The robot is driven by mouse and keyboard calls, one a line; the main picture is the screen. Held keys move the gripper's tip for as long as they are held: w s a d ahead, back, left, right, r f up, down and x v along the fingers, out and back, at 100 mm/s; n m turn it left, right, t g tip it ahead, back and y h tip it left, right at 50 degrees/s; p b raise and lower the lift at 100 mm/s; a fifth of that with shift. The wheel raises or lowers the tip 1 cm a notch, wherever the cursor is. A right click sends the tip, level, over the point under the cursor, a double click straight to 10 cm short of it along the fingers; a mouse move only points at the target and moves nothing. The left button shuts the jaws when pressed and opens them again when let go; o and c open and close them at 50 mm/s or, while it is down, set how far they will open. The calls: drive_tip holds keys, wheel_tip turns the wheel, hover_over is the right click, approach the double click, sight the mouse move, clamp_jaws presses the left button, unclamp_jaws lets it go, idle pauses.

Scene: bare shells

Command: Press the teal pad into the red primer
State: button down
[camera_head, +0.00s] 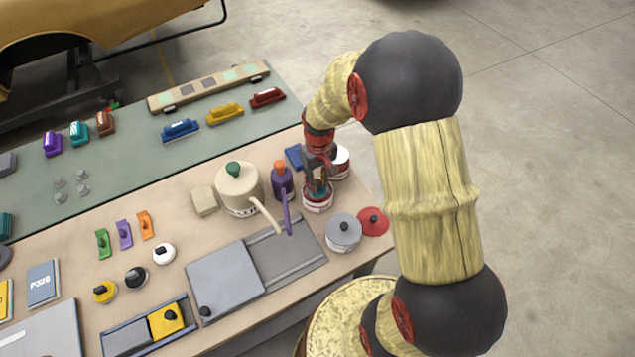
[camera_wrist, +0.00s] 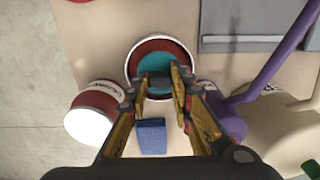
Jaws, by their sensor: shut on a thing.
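The red primer is in an open round can (camera_head: 318,205) near the right end of the table; its red inside also shows in the wrist view (camera_wrist: 151,43). My gripper (camera_head: 318,176) points down over this can and is shut on the dark handle of the teal pad (camera_wrist: 154,62). The pad is within the can's rim, with red around its edge. In the head view only a sliver of the teal pad (camera_head: 319,186) shows between my fingers. Whether its underside touches the primer is hidden.
A second red-and-white can (camera_head: 341,161) and a blue block (camera_head: 294,157) stand close behind. A purple bottle (camera_head: 281,182) with an orange cap and a cream pot (camera_head: 238,190) are to the left. A grey round tin (camera_head: 343,232) and a red disc (camera_head: 373,221) lie in front.

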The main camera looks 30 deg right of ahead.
sight(318, 184)
drive_tip(key=shift+r+p, duration=2.45)
drive_tip(key=shift+r, duration=1.05)
